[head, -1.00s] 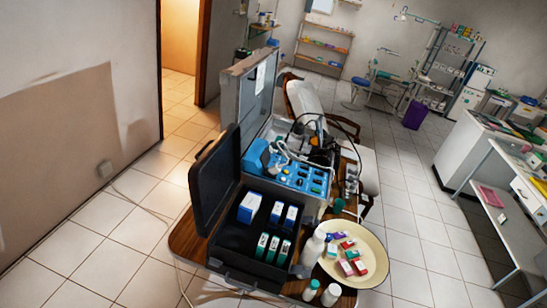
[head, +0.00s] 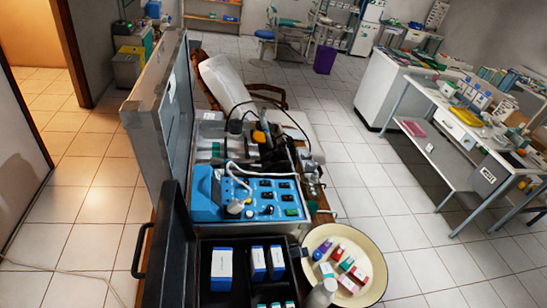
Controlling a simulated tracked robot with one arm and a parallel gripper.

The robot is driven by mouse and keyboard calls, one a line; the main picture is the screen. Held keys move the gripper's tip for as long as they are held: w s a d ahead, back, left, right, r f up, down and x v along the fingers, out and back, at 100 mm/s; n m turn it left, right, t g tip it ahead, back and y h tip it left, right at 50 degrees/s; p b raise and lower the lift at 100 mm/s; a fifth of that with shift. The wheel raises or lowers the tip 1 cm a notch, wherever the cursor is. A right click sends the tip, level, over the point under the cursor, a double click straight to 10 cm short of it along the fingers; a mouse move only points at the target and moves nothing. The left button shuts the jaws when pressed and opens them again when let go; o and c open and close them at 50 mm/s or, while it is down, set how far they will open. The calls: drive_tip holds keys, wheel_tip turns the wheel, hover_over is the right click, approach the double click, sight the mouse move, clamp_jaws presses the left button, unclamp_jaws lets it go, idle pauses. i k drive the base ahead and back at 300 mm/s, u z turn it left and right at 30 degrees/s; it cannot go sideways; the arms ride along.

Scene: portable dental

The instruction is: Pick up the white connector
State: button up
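A white cable (head: 229,172) loops over the blue control unit (head: 208,205) in the open grey case. A white piece at its end (head: 236,207), which looks like the white connector, rests on the front left of the unit's panel. Its exact shape is too small to tell. The panel also carries several dark switches and knobs. My gripper is not in view, so its distance from the connector and its opening do not show.
The grey case lid (head: 150,125) stands upright on the left. A black case (head: 180,262) with small boxes lies in front. Tiled floor is clear right of the table.

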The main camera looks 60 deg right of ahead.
sight(235, 206)
drive_tip(key=z, duration=0.4)
drive_tip(key=i, duration=0.95)
drive_tip(key=z, duration=0.4)
